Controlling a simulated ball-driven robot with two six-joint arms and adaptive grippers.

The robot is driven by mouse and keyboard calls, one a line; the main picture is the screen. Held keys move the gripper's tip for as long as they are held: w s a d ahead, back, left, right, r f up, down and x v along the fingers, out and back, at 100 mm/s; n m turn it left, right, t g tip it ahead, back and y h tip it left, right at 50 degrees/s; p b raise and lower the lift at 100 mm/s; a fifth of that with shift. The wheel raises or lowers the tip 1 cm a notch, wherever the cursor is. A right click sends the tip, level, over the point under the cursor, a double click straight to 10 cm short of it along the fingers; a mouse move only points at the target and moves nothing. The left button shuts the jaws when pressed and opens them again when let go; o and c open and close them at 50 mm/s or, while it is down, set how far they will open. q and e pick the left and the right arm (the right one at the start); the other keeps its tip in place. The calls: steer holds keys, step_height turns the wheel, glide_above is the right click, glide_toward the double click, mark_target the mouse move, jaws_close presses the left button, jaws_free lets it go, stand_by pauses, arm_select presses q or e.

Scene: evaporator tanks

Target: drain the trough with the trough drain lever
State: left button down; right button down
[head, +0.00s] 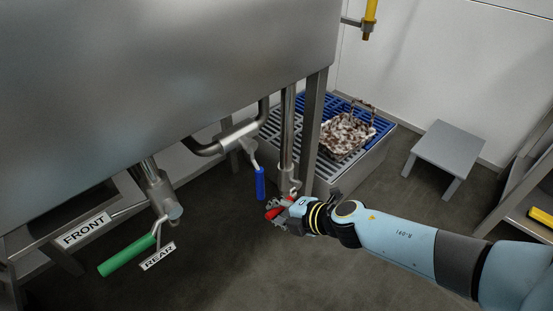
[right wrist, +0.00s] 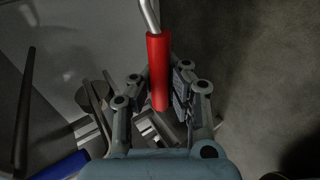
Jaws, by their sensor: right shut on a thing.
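A lever with a red handle (head: 271,213) hangs at the lower end of a vertical steel pipe (head: 288,130) below the big steel tank (head: 160,70). My right gripper (head: 277,212) is shut on this red handle. In the right wrist view the red handle (right wrist: 158,70) runs down between the two fingers, with its bent metal rod above. A blue-handled lever (head: 260,183) hangs just left of it, apart from the gripper. A green-handled lever (head: 127,255) is at the lower left, by signs reading FRONT and REAR. I cannot tell from any label which lever is the trough drain lever.
A tank leg (head: 315,130) stands just behind the gripper. Beyond it is a low grey box with a blue grating (head: 287,118), bearing a mottled brown-and-white basket (head: 345,135). A grey stool (head: 448,148) stands to the right.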

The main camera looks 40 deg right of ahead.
steer(key=shift+s+f, duration=0.4)
steer(key=shift+f, duration=0.05)
steer(key=c, duration=1.3)
jaws_free()
steer(key=shift+d+r, duration=0.1)
steer(key=shift+c, duration=0.2)
steer(key=shift+o, duration=0.5)
steer(key=shift+w+r, duration=0.1)
steer(key=v, duration=1.2)
